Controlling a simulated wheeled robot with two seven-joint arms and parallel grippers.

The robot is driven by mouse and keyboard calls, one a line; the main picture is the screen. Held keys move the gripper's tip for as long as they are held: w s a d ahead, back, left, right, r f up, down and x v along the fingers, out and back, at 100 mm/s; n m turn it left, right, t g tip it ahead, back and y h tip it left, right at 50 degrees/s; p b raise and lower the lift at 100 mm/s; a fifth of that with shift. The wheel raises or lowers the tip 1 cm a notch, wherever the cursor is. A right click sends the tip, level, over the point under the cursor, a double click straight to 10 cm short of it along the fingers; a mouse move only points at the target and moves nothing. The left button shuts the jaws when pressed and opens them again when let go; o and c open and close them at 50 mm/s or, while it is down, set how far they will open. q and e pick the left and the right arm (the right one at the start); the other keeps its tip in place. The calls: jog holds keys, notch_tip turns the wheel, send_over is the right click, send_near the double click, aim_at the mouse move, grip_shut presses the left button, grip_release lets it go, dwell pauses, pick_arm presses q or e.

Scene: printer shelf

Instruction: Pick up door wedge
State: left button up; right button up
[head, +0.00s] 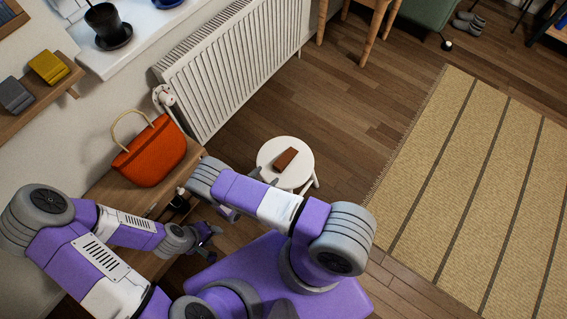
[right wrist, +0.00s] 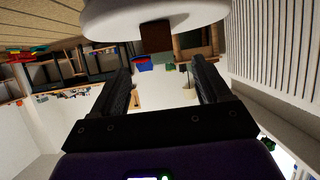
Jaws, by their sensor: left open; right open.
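The door wedge (head: 286,159) is a small brown block lying on the round white stool (head: 269,150). In the right wrist view, which looks upside down, the wedge (right wrist: 156,37) shows against the white stool top (right wrist: 185,14), beyond my fingertips and roughly between them. My right gripper (head: 265,177) is partly hidden by its own forearm in the head view, just short of the stool's near edge. Its fingers also show in the right wrist view (right wrist: 162,62), spread apart with nothing between them. My left gripper (head: 211,241) is open and empty, low at the left, away from the stool.
A white radiator (head: 235,65) lines the wall behind the stool's left. An orange bag (head: 153,151) stands on a wooden bench (head: 113,191) at the left. Wooden chair legs (head: 374,35) stand at the back. A striped rug (head: 480,190) lies to the right. Wood floor around the stool is clear.

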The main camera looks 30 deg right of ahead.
aim_at(278, 165)
jog(key=x, duration=0.2)
jog(key=b+x, duration=0.1)
jog(key=x, duration=0.2)
jog(key=b+x, duration=0.1)
jog(key=x, duration=0.1)
jog(key=shift+w+d+r, duration=0.1)
jog(key=shift+d+r, duration=0.05)
jog(key=shift+d, duration=0.2)
jog(key=shift+c, duration=0.2)
